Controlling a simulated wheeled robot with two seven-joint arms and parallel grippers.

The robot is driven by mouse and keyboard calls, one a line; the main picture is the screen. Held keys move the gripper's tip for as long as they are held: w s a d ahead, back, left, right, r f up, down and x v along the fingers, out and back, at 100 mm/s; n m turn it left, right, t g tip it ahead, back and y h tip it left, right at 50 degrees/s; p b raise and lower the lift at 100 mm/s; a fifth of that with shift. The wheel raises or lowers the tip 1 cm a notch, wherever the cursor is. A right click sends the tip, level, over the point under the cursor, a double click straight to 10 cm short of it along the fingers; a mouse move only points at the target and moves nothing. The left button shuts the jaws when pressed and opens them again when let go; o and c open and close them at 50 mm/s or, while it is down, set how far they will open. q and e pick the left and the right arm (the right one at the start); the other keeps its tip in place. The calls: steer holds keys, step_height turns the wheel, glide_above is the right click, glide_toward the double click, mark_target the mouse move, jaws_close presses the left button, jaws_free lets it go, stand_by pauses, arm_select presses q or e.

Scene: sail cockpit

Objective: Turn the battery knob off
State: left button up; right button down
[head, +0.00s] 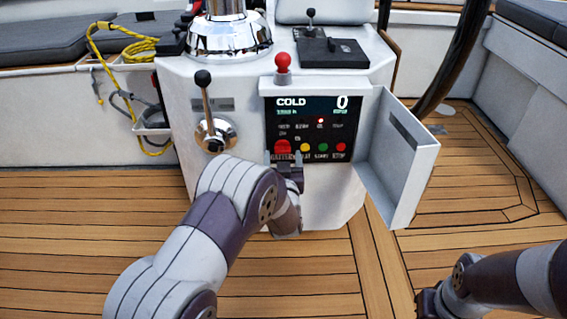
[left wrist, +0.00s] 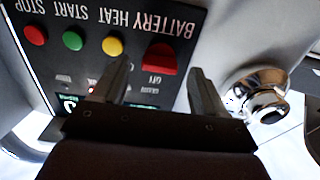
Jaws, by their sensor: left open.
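The red battery knob (head: 283,147) is at the lower left of the black control panel (head: 330,106). In the left wrist view the panel is upside down, and the knob (left wrist: 160,60) shows next to the words BATTERY and OFF. My left gripper (head: 290,160) is just below and in front of the knob. In the left wrist view the open fingers (left wrist: 160,68) stand on either side of the knob, with a gap to each side. My right arm shows at the lower right; its dark end (head: 430,301) is too unclear to read.
Yellow (head: 303,147), green (head: 323,147) and red (head: 341,147) buttons sit right of the knob. An open white door (head: 405,160) sticks out at the panel's right. A chrome lever (head: 212,125) stands at the left. The display reads COLD and 0; a red lamp (head: 320,121) glows.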

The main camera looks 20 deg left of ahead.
mark_target(282, 149)
arm_select(q)
steer(key=shift+b+x, duration=0.3)
steer(key=shift+x, duration=0.75)
steer(key=shift+w, duration=0.15)
steer(key=c, duration=1.1)
steer(key=shift+o, duration=0.2)
arm_select(e)
steer(key=shift+f, duration=0.6)
